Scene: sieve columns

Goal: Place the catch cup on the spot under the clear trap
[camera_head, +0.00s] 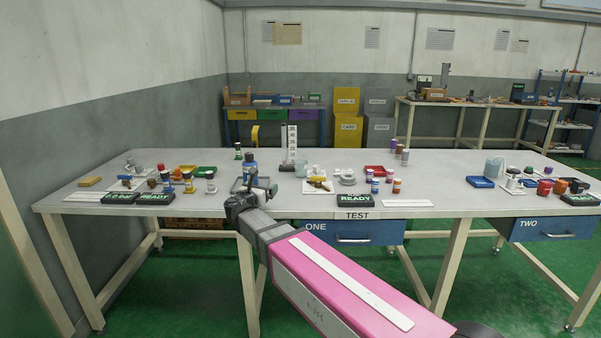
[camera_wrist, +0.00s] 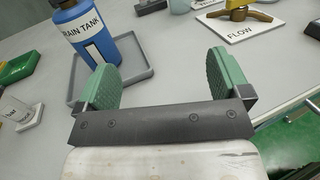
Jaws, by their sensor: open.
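My gripper (camera_head: 256,188) is over the front of the long table, left of its middle. In the wrist view its two green fingers (camera_wrist: 165,82) are wide apart with nothing between them. A blue bottle labelled as a drain tank (camera_wrist: 85,35) stands on a grey tray (camera_wrist: 143,72) just beyond the left finger. A pale translucent cup (camera_head: 301,168) stands right of the blue bottle in the head view; I cannot tell if it is the catch cup. No clear trap or spot under it can be made out for certain.
A FLOW plate (camera_wrist: 280,22) with a yellow-brown handle lies to the right of my gripper. A clear labelled piece (camera_wrist: 20,115) stands at the left. Several small jars (camera_head: 375,183) and a READY box (camera_head: 356,200) are further right. The table between FLOW plate and tray is bare.

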